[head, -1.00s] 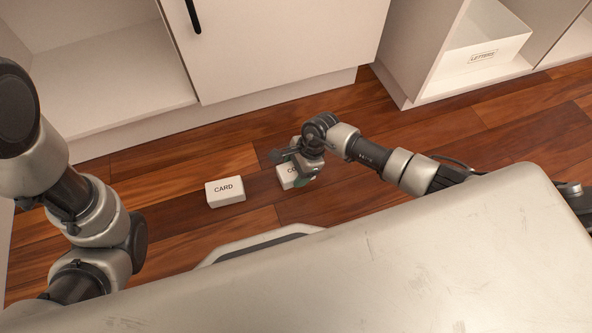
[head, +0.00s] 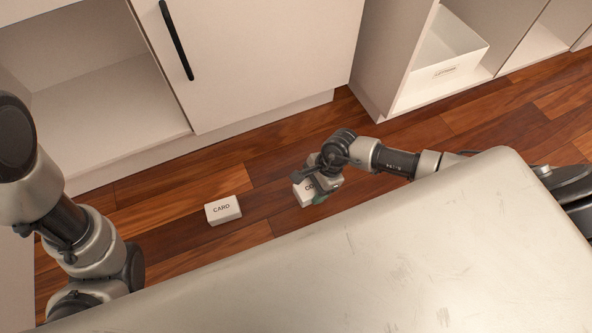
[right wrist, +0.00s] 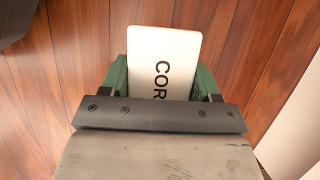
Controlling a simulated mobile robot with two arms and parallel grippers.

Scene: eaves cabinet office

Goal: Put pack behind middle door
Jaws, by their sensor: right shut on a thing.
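My right gripper (head: 316,186) is shut on a small white pack (head: 303,193), partly hidden by the gripper in the head view. In the right wrist view the pack (right wrist: 163,60) sits between the green finger pads, and its black print reads "COR", the rest hidden. I cannot tell its exact height over the floor. The middle door (head: 260,65) is a white cabinet front with a black bar handle (head: 176,40); it looks shut. A second white pack (head: 223,210), marked "CARD", lies on the floor left of the gripper. My left arm shows, but its gripper does not.
An open compartment (head: 105,100) is left of the door. Right of it, an open cabinet section holds a white labelled box (head: 450,55). Wooden floor (head: 250,175) lies clear between the packs and the cabinet base.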

